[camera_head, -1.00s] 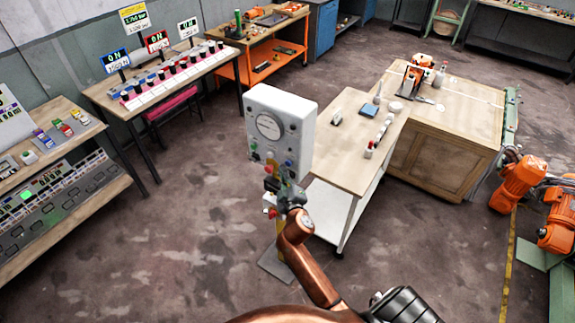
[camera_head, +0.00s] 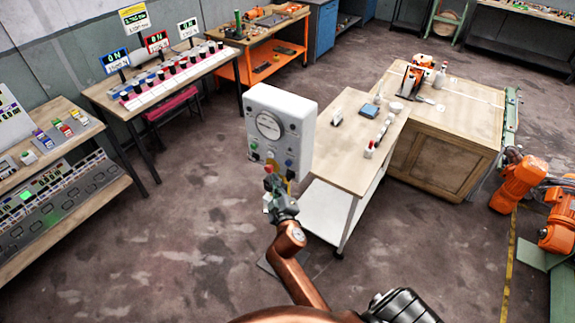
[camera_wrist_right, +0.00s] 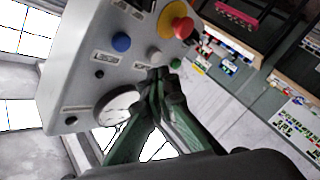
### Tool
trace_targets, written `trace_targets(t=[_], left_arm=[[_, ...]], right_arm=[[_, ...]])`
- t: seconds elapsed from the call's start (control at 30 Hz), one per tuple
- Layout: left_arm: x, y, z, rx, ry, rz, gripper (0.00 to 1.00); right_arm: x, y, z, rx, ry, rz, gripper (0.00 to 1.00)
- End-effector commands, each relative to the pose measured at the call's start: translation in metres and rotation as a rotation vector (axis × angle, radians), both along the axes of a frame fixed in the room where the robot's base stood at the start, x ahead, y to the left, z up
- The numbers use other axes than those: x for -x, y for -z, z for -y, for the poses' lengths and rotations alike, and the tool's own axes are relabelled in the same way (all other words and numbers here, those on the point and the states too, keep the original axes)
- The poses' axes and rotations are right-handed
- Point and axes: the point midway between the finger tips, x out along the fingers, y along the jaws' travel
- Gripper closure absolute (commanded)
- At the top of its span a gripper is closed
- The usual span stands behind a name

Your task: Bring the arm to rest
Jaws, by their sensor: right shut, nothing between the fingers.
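My right gripper (camera_head: 273,187) is in front of the lower part of a white control box (camera_head: 296,118) in the head view. In the right wrist view its dark green fingers (camera_wrist_right: 158,76) are together with nothing between them. They overlap the box face near a white button (camera_wrist_right: 154,55) and a green button (camera_wrist_right: 176,63); I cannot tell whether they touch it. My copper-coloured right arm (camera_head: 295,272) reaches up from the bottom of the head view. My left gripper is not in view.
The box carries a round gauge (camera_head: 268,126), a blue button (camera_wrist_right: 121,42) and a red knob on yellow (camera_wrist_right: 181,27). A wooden table (camera_head: 340,165) stands just right of it. A bench with displays (camera_head: 122,98) stands at left. The floor (camera_head: 170,235) between is open.

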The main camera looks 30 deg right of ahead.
Motion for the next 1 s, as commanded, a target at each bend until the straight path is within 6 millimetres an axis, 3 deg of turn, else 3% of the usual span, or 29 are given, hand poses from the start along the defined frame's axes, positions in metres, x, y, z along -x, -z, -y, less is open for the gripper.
trace_targets(t=[0.33, 0.47, 0.57, 0.77, 1.0], left_arm=[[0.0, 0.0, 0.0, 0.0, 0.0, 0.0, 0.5], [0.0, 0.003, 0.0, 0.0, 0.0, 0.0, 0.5], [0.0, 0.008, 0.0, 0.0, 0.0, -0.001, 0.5], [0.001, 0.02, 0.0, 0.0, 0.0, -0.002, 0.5], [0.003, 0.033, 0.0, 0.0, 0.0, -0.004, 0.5]], right_arm=[[0.0, 0.002, 0.0, -0.001, -0.001, -0.003, 1.0], [-0.003, 0.032, -0.003, -0.019, -0.016, -0.043, 1.0], [-0.003, 0.086, -0.008, -0.055, -0.041, -0.115, 1.0], [0.016, 0.231, -0.022, -0.164, -0.091, -0.306, 1.0], [0.08, 0.395, -0.034, -0.309, -0.107, -0.529, 1.0]])
